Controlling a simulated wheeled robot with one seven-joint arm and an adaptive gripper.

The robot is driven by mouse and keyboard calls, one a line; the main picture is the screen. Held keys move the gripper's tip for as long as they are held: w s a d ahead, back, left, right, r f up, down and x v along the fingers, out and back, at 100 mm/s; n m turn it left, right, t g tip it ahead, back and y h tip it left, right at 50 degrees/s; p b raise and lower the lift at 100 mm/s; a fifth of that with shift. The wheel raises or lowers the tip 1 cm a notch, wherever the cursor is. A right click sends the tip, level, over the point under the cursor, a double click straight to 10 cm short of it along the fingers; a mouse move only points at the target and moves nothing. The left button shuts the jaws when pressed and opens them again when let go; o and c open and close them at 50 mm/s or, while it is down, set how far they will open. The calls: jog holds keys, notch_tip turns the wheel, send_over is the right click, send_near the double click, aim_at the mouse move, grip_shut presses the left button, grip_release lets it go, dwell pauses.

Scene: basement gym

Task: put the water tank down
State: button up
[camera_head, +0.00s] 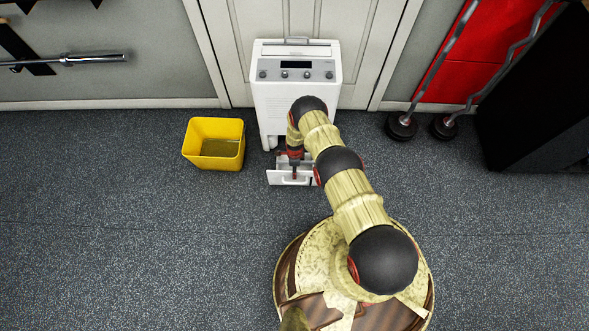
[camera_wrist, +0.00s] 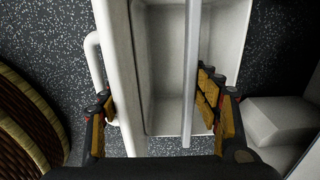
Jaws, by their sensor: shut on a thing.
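The water tank is a white open-topped box (camera_head: 275,178), low in front of the white dehumidifier (camera_head: 283,101). In the wrist view the tank (camera_wrist: 119,60) has a handle on its left outer side and a thin grey bar across its opening. Its inside looks empty. My gripper (camera_head: 294,165) reaches down over the tank. In the wrist view my gripper (camera_wrist: 160,118) has one finger by the handle-side wall and the other past the bar, near the opposite wall. It is shut on the tank. I cannot tell whether the tank's bottom touches the floor.
A yellow bucket (camera_head: 214,145) stands on the floor left of the dehumidifier. A door (camera_head: 230,45) is behind. Bars with round dark bases (camera_head: 402,127) and a black cabinet (camera_head: 535,95) stand to the right. The speckled floor (camera_head: 130,230) at front left is clear.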

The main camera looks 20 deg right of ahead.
jog(key=shift+w, duration=0.15)
jog(key=o, duration=2.1)
notch_tip(320, 180, up, 12)
jog(key=p, duration=0.4)
jog(key=shift+p, duration=0.4)
jog(key=shift+r, duration=0.1)
